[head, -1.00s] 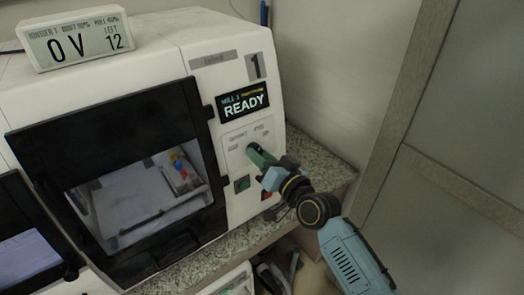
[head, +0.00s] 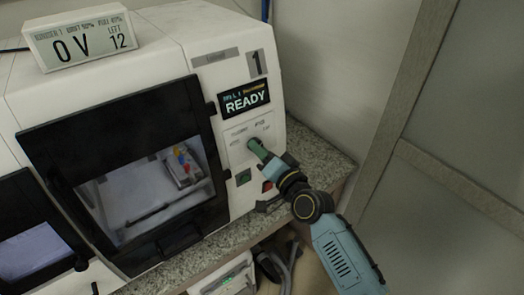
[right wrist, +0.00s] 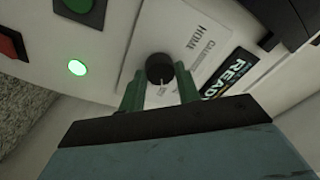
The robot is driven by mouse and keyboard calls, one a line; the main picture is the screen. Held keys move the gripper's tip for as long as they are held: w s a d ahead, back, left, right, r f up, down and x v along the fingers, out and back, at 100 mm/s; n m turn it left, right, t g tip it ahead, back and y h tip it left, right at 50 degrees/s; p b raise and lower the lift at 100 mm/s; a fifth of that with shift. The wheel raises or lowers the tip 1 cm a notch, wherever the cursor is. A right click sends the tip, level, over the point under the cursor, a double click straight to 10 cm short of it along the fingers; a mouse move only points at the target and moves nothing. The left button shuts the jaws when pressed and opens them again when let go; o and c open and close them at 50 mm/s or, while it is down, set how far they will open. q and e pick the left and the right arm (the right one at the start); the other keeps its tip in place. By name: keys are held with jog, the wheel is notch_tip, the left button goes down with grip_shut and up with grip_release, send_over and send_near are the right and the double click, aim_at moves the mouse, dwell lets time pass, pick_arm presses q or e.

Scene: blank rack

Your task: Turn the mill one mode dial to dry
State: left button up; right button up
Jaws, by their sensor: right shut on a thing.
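Mill one is the white machine with a "1" plate (head: 256,63) and a "READY" screen (head: 246,98). Its mode dial is hidden behind my gripper in the head view. In the right wrist view the dial (right wrist: 159,68) is a round dark knob with a small pale mark on its lower edge. My right gripper (head: 256,148) has green fingers, one on each side of the dial, and is shut on it; the fingers also show in the right wrist view (right wrist: 160,88). My left gripper is not in view.
A green button (head: 243,177) and a red button (head: 267,186) sit below the dial. Mill one's dark-framed window door (head: 118,125) is at left. A display box (head: 82,38) stands on top. A granite counter (head: 312,154) lies below, with a grey cabinet (head: 465,120) to the right.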

jog(key=o, duration=1)
jog(key=shift+c, duration=0.2)
jog(key=shift+s, duration=0.1)
jog(key=v, duration=1.3)
jog(key=shift+s+d+f, duration=0.1)
